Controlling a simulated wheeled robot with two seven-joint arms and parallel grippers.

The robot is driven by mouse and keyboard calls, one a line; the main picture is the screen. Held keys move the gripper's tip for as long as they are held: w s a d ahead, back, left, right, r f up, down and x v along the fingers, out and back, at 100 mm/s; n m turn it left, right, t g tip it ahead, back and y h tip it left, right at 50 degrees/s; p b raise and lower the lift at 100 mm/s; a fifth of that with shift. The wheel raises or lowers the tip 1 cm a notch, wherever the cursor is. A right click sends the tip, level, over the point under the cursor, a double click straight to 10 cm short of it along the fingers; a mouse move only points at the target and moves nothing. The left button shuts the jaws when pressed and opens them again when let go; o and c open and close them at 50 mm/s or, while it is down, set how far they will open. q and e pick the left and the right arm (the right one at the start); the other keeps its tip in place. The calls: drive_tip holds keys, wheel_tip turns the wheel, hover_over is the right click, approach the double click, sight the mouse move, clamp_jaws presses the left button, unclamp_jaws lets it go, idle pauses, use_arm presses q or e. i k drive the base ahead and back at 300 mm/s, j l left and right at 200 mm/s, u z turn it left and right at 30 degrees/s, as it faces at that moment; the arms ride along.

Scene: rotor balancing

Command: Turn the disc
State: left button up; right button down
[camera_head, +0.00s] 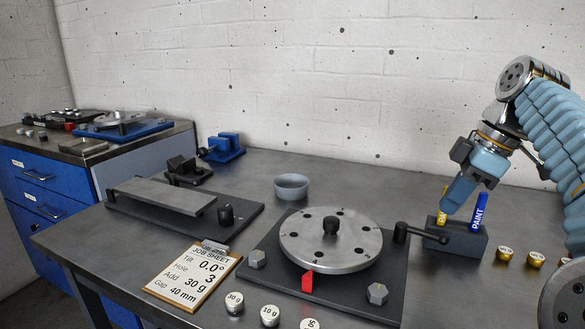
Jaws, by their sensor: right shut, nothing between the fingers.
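The round steel disc (300,247) lies flat on a dark base plate (345,305) at the front middle of the bench. It has several small holes near its rim and a black knob (331,225) at its centre. A red pointer (307,283) stands at its front edge. A black lever (401,232) is at the plate's right corner, its arm reaching right. My right gripper (448,207) is shut and empty, pointing down beside the pen holder, well to the right of the disc and apart from it. My left gripper is out of view.
A pen holder (465,243) holds a blue PAINT pen (479,211) and a yellow pen. Silver weights (234,303) stand in front; gold weights (505,254) at right. A job sheet (190,277) reads hole 3, 30 g. A grey bowl (291,187) stands behind the disc.

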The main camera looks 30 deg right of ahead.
sight(329, 239)
drive_tip(key=k+j, duration=0.15)
drive_tip(key=j, duration=0.25)
drive_tip(key=k+j, duration=0.15)
drive_tip(key=j, duration=0.25)
drive_tip(key=k+j, duration=0.15)
drive_tip(key=j, duration=0.25)
drive_tip(key=k+j, duration=0.1)
drive_tip(key=j, duration=0.3)
drive_tip(key=k+j, duration=0.15)
drive_tip(key=j, duration=0.25)
